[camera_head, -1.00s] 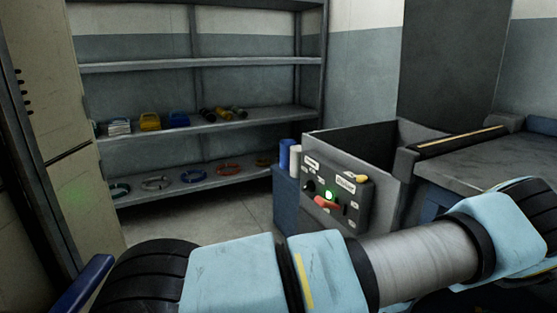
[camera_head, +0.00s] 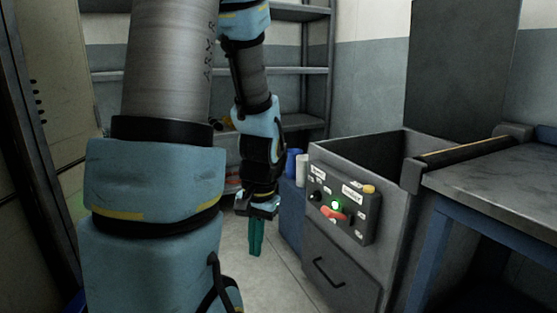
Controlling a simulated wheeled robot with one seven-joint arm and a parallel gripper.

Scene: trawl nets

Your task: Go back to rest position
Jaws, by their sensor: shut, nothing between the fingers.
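My gripper (camera_head: 256,237) hangs down in the middle of the head view, with teal fingers pointing at the floor. Its fingers are together and hold nothing. It is in the air left of the grey machine, touching nothing that I can see. My blue and grey arm fills the left and centre of the view and hides much of the shelves.
A grey machine (camera_head: 345,268) with a control panel (camera_head: 358,215), a lit green button and a red handle stands to the right. A workbench (camera_head: 500,185) is at the far right. Metal shelves (camera_head: 300,71) stand behind; a locker (camera_head: 50,100) is at the left. Some floor is clear.

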